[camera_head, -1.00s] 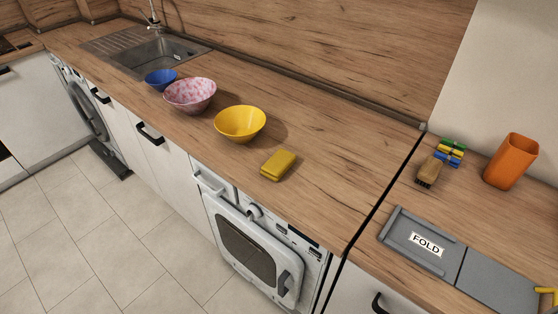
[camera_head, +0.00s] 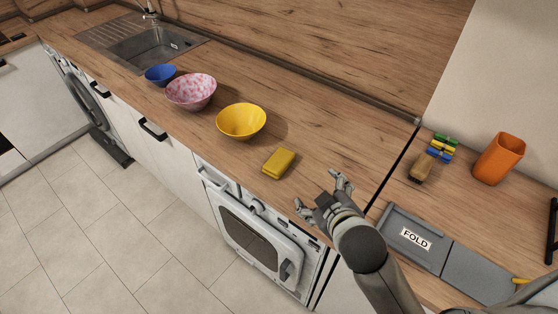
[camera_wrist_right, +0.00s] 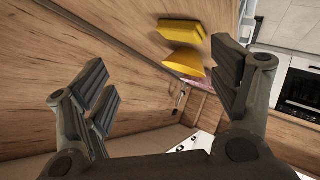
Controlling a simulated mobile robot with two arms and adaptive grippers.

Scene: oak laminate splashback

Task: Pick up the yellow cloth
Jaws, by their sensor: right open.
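The yellow cloth (camera_head: 279,163) is a small folded block lying on the wooden counter near its front edge, to the right of the yellow bowl. It also shows in the right wrist view (camera_wrist_right: 181,32), at the top between the fingers and beyond them. My right gripper (camera_head: 318,192) is open and empty over the counter, a short way to the right of the cloth and apart from it. Its spread fingers (camera_wrist_right: 160,82) fill both sides of the wrist view. My left gripper is not in view.
A grey FOLD board (camera_head: 457,262), a brush (camera_head: 421,167), coloured pegs (camera_head: 441,148) and an orange cup (camera_head: 498,158) are at right. Counter behind the cloth is clear.

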